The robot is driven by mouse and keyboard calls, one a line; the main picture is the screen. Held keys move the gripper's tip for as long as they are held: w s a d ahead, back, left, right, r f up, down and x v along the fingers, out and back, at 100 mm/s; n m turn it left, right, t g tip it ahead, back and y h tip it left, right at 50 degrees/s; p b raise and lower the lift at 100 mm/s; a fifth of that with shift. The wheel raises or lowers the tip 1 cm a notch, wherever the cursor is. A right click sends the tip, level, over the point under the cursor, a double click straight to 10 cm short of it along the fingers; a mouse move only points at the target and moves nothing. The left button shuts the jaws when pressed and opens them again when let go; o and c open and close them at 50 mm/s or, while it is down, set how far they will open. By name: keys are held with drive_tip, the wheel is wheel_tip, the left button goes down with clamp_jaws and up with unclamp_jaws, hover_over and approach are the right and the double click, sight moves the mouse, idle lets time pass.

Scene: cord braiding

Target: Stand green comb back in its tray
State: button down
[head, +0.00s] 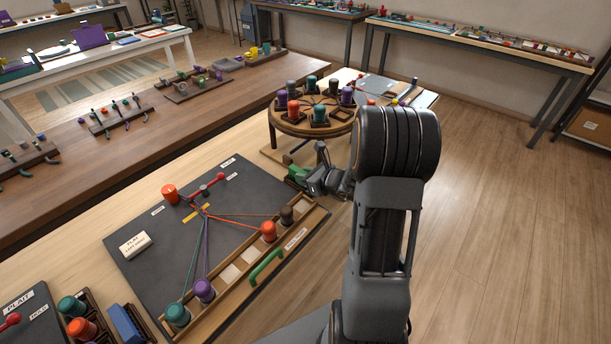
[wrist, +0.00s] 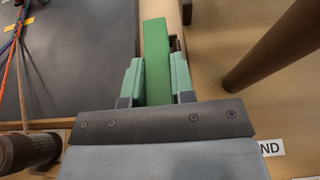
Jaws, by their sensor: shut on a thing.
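The green comb (wrist: 155,60) is a flat green bar between the two pale green finger pads of my gripper (wrist: 155,85) in the wrist view. My gripper is shut on it, and the bar extends beyond the fingertips. In the head view my gripper (head: 300,178) is low beside the round stand, at the board's far right corner. A small dark brown edge (wrist: 177,42) shows just right of the comb in the wrist view; I cannot tell if it is the tray. The comb's lower end is hidden.
The round stand (head: 317,121) with several bobbins is just behind my gripper; its brown leg (wrist: 275,50) is close on the right.

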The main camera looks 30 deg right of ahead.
drive_tip(key=shift+f, duration=0.1)
drive_tip(key=c, duration=0.9)
unclamp_jaws()
drive_tip(key=p+v, duration=0.1)
drive_tip(key=v, duration=1.2)
drive_tip(key=shift+s+d, duration=0.15)
drive_tip(key=shift+s, duration=0.2)
drive_tip(key=s+a+n+g+p, duration=0.2)
drive_tip(key=s+a+n+g, duration=0.65)
drive_tip(key=n, duration=0.85)
drive_tip(key=a+r+n+h+p, duration=0.1)
drive_tip(key=a+r+n+h, duration=0.1)
drive_tip(key=r+n, duration=0.2)
drive_tip(key=a+r+n+h+p, duration=0.1)
drive_tip(key=a+r+n, duration=0.2)
drive_tip(key=r+n, duration=0.1)
drive_tip(key=a+r+n+h+p, duration=0.2)
drive_tip(key=a+r+n, duration=0.1)
drive_tip(key=n, duration=0.3)
drive_tip(key=shift+s+r+h, duration=0.3)
drive_tip(key=shift+s+r, duration=0.05)
drive_tip(key=shift+r, duration=0.2)
